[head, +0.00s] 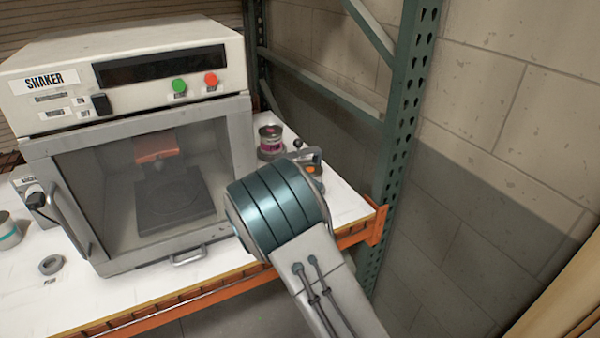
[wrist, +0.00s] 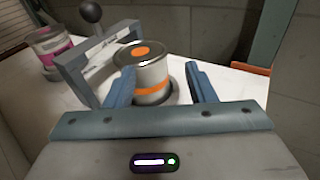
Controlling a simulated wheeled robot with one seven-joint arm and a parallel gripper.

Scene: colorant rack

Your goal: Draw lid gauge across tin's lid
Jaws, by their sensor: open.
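A metal tin (wrist: 151,76) with an orange band and an orange dot on its lid stands upright on the white bench in the wrist view. A bit of its orange shows past my arm in the head view (head: 314,168). A grey frame (wrist: 75,72), which looks like the lid gauge, stands upright just left of the tin; a black ball knob (wrist: 91,11) on a stem rises behind it. My gripper (wrist: 160,68) is open, with one blue-grey finger on each side of the tin in the picture. I cannot tell whether either finger touches it.
A pink-labelled tin (wrist: 50,46) stands farther left and also shows in the head view (head: 270,138). The shaker cabinet (head: 125,130) fills the bench's left part. A green rack post (head: 402,120) and a block wall (head: 500,150) bound the right side.

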